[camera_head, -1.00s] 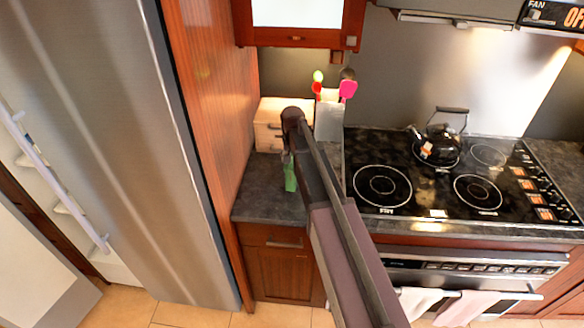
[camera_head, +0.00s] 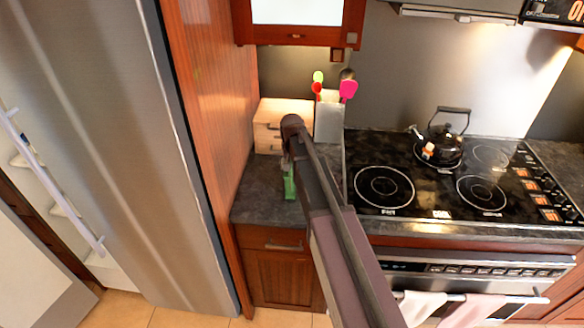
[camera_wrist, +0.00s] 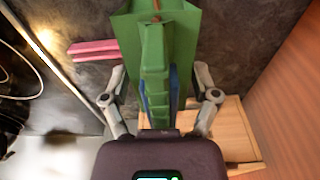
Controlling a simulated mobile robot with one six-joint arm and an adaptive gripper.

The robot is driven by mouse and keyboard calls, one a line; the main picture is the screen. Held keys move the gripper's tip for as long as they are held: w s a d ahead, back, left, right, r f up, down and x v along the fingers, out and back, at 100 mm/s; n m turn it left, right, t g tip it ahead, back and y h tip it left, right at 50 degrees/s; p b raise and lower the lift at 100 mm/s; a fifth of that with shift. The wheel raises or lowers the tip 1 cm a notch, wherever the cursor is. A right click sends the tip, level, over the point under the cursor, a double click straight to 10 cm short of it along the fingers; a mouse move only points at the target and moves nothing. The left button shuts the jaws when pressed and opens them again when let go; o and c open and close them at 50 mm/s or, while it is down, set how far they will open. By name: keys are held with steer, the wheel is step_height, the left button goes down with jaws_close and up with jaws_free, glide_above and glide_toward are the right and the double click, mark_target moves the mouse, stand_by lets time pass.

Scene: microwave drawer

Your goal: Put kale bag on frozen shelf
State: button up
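The kale bag (camera_head: 290,184) is a small green item on the dark counter, partly hidden by my arm in the head view. In the wrist view the green bag (camera_wrist: 156,60) fills the middle, wide at the top of the picture and narrower toward the palm. My gripper (camera_wrist: 160,68) has its two fingers spread on either side of the bag, with gaps beside its narrow part. The frozen shelf cannot be made out for certain; pale shelves (camera_head: 62,208) show in a narrow opening at the left of the head view.
A tall steel fridge door (camera_head: 130,130) and a wooden side panel (camera_head: 205,120) stand left of the counter (camera_head: 262,205). A wooden box (camera_head: 270,125) and a utensil holder (camera_head: 328,122) are behind my gripper. The stove (camera_head: 420,205) with a black kettle (camera_head: 440,150) is at right.

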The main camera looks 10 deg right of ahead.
steer(key=shift+o, duration=0.4)
steer(key=shift+r, duration=0.25)
steer(key=r+p, duration=0.7)
steer(key=p, duration=0.1)
steer(key=s+r+p, duration=0.1)
steer(key=r+p, duration=0.3)
steer(key=shift+r, duration=0.35)
steer(key=shift+a, duration=0.1)
stand_by(0.7)
steer(key=s+n+g, duration=0.1)
steer(key=s+n, duration=0.2)
steer(key=s, duration=2.1)
steer(key=shift+a+n, duration=0.2)
steer(key=shift+n, duration=0.2)
